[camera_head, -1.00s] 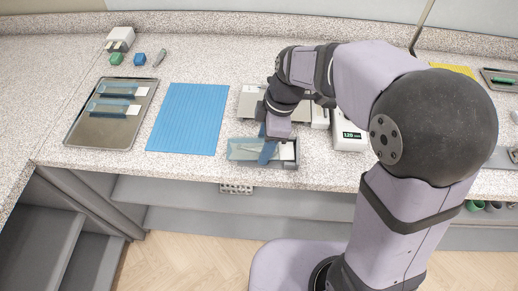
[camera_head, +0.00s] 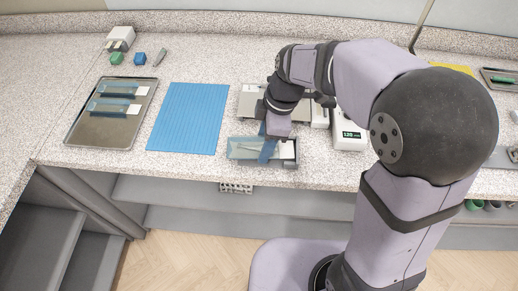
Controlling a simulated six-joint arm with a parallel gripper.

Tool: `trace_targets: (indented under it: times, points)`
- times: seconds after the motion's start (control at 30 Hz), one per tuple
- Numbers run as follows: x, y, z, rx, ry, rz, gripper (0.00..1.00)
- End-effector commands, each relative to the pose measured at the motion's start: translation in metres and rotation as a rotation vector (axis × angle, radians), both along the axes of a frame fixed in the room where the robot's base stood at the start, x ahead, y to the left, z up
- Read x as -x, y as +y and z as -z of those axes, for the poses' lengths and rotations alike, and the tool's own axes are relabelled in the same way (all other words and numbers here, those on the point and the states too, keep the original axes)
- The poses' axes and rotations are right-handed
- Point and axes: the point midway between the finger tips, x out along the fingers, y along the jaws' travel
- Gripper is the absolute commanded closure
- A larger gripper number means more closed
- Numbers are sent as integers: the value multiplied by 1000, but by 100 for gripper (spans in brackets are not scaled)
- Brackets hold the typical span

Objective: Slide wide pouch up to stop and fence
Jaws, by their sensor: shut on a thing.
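The wide pouch (camera_head: 247,148), clear blue with a whitish part at its right, lies on a dark shallow tray or platform (camera_head: 291,165) near the counter's front edge. My gripper (camera_head: 267,152) points down onto the pouch with its blue fingers, which are shut on it. The fingers cover part of the pouch. A stop and a fence cannot be told apart clearly at this size; the tray's dark right edge is close to the pouch's right end. Whether they touch cannot be told.
A grey device (camera_head: 249,98) stands just behind, partly hidden by my arm. A unit with a display reading 120 (camera_head: 350,137) is to the right. A blue ribbed mat (camera_head: 188,118) and a metal tray (camera_head: 99,130) with two pouches lie left. The mat is bare.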

Motion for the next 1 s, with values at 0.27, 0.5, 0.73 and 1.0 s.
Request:
trace_targets:
  times: [0.27,0.5,0.73,1.0]
  points:
    - [0,0,-9,0,-1,0,90]
    - [0,0,-16,0,-1,0,90]
    - [0,0,-22,0,-1,0,90]
    - [0,0,-28,0,-1,0,90]
